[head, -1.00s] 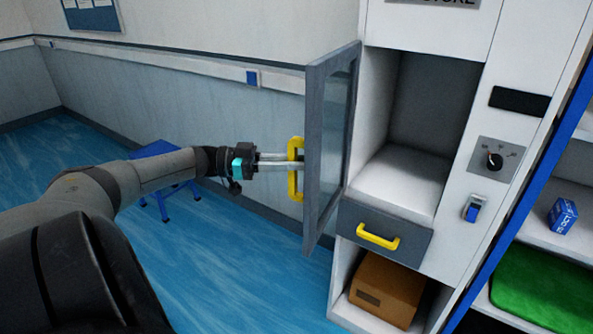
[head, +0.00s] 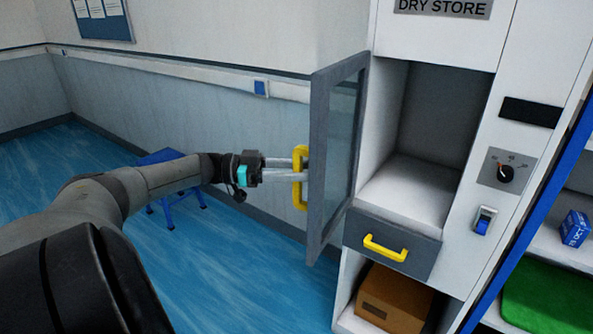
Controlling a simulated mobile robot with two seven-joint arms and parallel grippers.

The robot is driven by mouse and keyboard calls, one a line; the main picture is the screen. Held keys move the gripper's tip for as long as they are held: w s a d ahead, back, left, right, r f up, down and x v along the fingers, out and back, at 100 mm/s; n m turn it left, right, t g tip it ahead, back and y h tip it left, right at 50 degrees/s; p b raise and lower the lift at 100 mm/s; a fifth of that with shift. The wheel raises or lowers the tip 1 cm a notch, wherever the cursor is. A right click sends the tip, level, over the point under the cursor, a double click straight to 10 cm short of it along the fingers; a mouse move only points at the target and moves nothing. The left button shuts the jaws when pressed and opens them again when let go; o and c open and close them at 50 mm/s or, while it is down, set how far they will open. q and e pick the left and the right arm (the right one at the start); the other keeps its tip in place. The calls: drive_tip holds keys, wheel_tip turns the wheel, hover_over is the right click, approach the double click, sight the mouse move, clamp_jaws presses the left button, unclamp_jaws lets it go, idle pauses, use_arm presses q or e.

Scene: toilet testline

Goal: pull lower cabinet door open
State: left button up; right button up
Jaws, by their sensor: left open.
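The cabinet door (head: 335,150), grey-framed with a glass pane, stands swung wide open at the left side of the white cabinet (head: 435,25). Its yellow handle (head: 300,191) is on the face turned left. My left gripper (head: 299,168) is at this handle, its two fingers reaching to it with a gap between them. Whether the fingers touch the handle I cannot tell. Behind the door the upper compartment (head: 425,125) shows empty. My right gripper is not in view.
Below the compartment is a shut grey drawer (head: 420,252) with a yellow handle (head: 385,247). A cardboard box (head: 395,300) sits in the open space underneath. A blue stool (head: 160,157) stands on the floor behind my left arm. Blue-edged shelves (head: 540,190) stand at the right.

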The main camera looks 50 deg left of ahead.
use_arm(q)
drive_tip(key=shift+a, duration=0.1)
drive_tip(key=b+v, duration=0.5)
drive_tip(key=v, duration=1)
drive_tip(key=shift+s, duration=0.1)
